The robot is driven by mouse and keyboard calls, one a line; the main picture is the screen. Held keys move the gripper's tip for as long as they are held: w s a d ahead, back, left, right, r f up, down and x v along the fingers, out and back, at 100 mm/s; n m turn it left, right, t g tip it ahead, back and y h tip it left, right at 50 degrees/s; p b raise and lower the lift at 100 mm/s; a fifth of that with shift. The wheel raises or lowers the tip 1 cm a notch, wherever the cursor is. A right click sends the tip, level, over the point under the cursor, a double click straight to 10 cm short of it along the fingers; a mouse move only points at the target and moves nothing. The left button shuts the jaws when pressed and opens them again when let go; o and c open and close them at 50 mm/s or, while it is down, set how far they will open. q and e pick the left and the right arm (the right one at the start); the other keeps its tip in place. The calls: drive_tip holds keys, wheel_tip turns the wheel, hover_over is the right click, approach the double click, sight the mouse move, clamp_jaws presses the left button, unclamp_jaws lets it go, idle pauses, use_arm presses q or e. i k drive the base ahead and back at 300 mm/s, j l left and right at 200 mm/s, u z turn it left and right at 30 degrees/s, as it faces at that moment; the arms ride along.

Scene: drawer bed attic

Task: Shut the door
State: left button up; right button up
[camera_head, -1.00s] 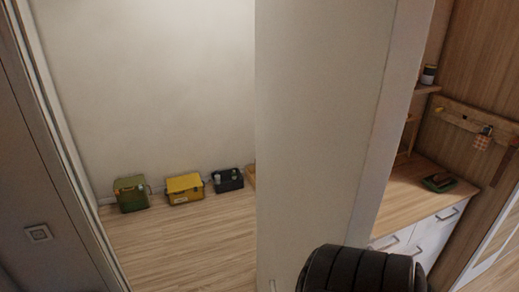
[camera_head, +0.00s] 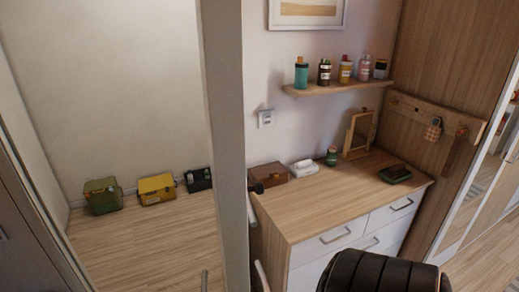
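The door (camera_head: 226,150) is a tall grey-beige panel that I see almost edge-on near the middle of the head view. It stands open, with the room showing on both sides of it. The door's lower end is out of the picture. A black ribbed part of my own body is at the bottom right. Neither of my grippers is in view, and no contact with the door shows.
Left of the door, a green box (camera_head: 102,196), a yellow box (camera_head: 157,189) and a black box (camera_head: 198,180) lie along the wall on bare floor. On the right stands a wooden-topped drawer cabinet (camera_head: 320,212) under a shelf (camera_head: 340,88) with bottles.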

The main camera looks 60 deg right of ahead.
sight(219, 24)
drive_tip(key=k+l+z, duration=0.15)
drive_tip(key=z, duration=0.2)
drive_tip(key=k+l+z, duration=0.1)
drive_tip(key=l+z, duration=0.6)
